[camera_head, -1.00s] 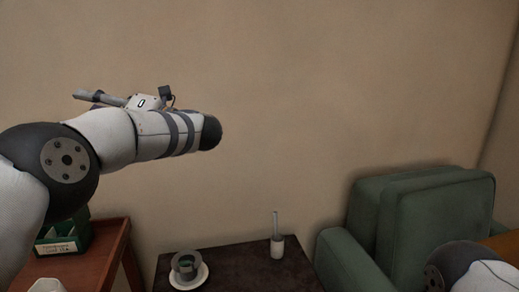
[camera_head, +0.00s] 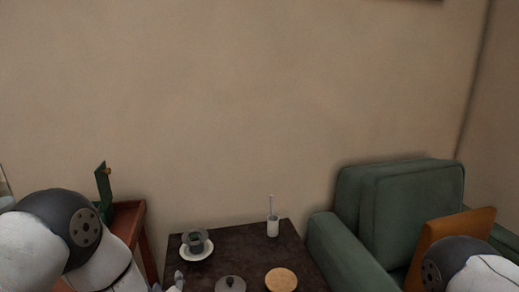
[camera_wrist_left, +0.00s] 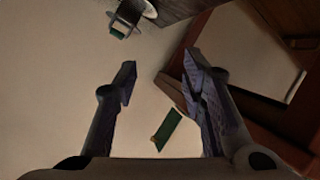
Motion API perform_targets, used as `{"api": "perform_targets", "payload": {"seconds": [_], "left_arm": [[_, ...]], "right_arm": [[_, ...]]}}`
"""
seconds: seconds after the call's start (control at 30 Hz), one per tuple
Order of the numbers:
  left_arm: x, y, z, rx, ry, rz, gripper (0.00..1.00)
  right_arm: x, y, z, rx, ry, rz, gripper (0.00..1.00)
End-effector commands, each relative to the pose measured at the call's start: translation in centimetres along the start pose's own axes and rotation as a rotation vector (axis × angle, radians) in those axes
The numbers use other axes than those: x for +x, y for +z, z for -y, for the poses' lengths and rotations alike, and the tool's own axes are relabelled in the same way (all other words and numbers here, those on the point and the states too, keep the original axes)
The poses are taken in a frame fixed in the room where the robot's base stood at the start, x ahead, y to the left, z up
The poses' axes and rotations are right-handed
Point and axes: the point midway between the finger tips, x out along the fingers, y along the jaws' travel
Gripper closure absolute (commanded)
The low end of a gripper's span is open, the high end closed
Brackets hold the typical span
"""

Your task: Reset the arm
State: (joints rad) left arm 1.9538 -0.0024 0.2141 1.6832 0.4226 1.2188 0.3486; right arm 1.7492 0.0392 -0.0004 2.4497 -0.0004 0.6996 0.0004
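My left arm (camera_head: 70,240) is low at the left edge of the head view, bent downward; its gripper is not clearly seen there. In the left wrist view my left gripper (camera_wrist_left: 160,65) is open, with its two dark fingers apart and nothing between them. My right arm (camera_head: 468,268) shows only as a rounded joint at the lower right. Its gripper is out of view.
A dark table (camera_head: 240,243) bears a grey cup (camera_head: 195,240) on a white saucer, a white holder (camera_head: 272,228), a grey lidded item (camera_head: 230,284) and a round tan disc (camera_head: 281,279). A green armchair (camera_head: 395,210) stands right; a reddish wooden table (camera_head: 128,218) stands left.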

Motion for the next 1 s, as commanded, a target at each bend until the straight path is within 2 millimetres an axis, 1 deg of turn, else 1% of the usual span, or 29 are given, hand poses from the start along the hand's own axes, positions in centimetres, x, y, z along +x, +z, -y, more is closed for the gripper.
{"api": "perform_targets", "payload": {"seconds": [0.03,0.07,0.1,0.17,0.2,0.27,0.3,0.33,0.37,0.4,0.5,0.6,0.67,0.73,1.0], "left_arm": [[-2.0,3.1,3.1,0.097,-0.037,0.125,0.62],[-3.5,4.9,5.0,0.156,-0.057,0.205,0.62],[-5.6,7.2,7.6,0.231,-0.084,0.310,0.62],[-9.3,10.1,11.3,0.334,-0.120,0.469,0.62],[-12.1,11.7,13.7,0.398,-0.143,0.576,0.62],[-16.7,13.4,17.1,0.486,-0.176,0.736,0.62],[-19.9,14.3,19.2,0.538,-0.194,0.840,0.62],[-22.3,14.7,20.6,0.574,-0.208,0.917,0.62],[-24.7,14.9,21.9,0.604,-0.219,0.990,0.62],[-27.6,15.1,23.3,0.640,-0.231,1.078,0.62],[-33.5,14.8,25.7,0.701,-0.252,1.255,0.62],[-36.8,14.4,26.7,0.730,-0.261,1.355,0.62],[-37.7,14.3,27.0,0.737,-0.262,1.382,0.62],[-38.0,14.2,27.1,0.740,-0.263,1.392,0.62],[-37.8,14.3,27.1,0.738,-0.263,1.387,0.62]], "right_arm": [[-0.2,-0.2,0.0,0.000,0.000,-0.008,0.60],[-0.3,-0.2,0.0,0.000,0.000,-0.010,0.60],[-0.4,-0.3,0.0,0.000,-0.001,-0.013,0.60],[-0.5,-0.3,0.0,0.000,-0.001,-0.017,0.60],[-0.6,-0.4,0.0,0.000,-0.001,-0.019,0.60],[-0.8,-0.5,0.0,0.000,-0.001,-0.023,0.60],[-0.8,-0.5,0.0,0.000,-0.001,-0.026,0.60],[-0.9,-0.6,0.0,0.000,-0.001,-0.028,0.60],[-1.0,-0.6,0.0,0.000,-0.001,-0.029,0.60],[-1.0,-0.7,0.0,0.000,-0.001,-0.031,0.60],[-1.1,-0.7,0.0,0.000,-0.002,-0.035,0.60],[-1.2,-0.8,0.1,0.000,-0.002,-0.036,0.60],[-1.2,-0.8,0.0,0.000,-0.002,-0.036,0.60],[-1.2,-0.7,0.0,0.000,-0.002,-0.036,0.60],[-1.1,-0.7,0.0,0.000,-0.002,-0.035,0.60]]}}
